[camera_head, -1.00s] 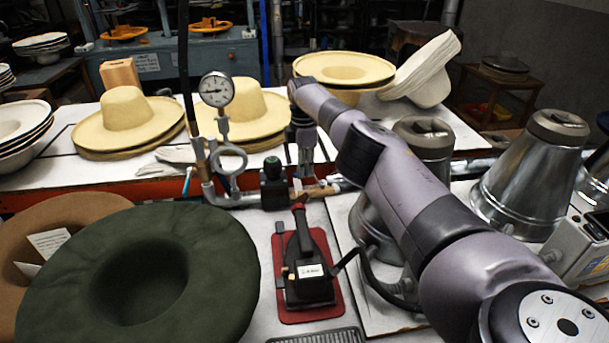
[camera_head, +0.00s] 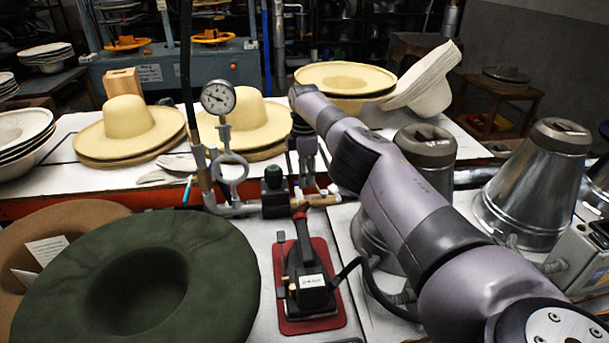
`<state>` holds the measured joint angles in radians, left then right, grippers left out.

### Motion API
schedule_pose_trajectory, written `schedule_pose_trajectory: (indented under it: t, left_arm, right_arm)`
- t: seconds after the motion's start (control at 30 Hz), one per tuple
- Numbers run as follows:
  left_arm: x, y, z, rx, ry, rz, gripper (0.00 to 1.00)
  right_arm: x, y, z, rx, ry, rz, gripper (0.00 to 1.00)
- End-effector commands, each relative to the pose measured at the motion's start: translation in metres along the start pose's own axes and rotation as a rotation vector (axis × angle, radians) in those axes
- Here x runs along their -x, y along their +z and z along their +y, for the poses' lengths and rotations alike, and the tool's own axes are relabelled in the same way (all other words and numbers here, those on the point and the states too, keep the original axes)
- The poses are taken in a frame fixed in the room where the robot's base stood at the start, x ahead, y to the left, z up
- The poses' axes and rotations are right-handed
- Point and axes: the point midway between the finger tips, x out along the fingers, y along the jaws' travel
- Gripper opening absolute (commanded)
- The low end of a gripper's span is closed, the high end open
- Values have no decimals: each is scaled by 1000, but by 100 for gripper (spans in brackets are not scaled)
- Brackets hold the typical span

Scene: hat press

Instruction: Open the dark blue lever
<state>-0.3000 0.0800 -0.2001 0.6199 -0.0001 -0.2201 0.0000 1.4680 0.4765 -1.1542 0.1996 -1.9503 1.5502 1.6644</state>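My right arm reaches in from the lower right, and its dark gripper (camera_head: 307,170) points down at the pipework, just right of a dark valve block with a green top (camera_head: 273,180). The gripper is small and dark here, and I cannot tell whether its fingers are open or shut. I cannot clearly pick out a dark blue lever; it may be hidden by the gripper or lost among the dark fittings. My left gripper is not in view.
A black iron (camera_head: 307,275) lies on a red mat (camera_head: 335,308) in front of the pipework. A dark green hat (camera_head: 215,262) lies at the front left. Straw hats (camera_head: 125,122) stand on the table behind. Metal cones (camera_head: 535,190) stand at the right.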

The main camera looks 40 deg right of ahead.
Motion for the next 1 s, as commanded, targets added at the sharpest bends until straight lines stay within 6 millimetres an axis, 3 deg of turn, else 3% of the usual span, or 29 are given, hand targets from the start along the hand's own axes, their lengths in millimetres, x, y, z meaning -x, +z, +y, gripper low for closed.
schedule_pose_trajectory:
  t: [0.37, 0.8, 1.0]
  left_arm:
    - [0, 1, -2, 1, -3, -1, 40]
    - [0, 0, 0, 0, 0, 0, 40]
    - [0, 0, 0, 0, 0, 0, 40]
  right_arm:
    - [2, 0, 0, 0, -1, 0, 35]
    - [66, -1, 0, -1, 0, 1, 35]
    - [75, 0, 0, 0, -1, 0, 35]
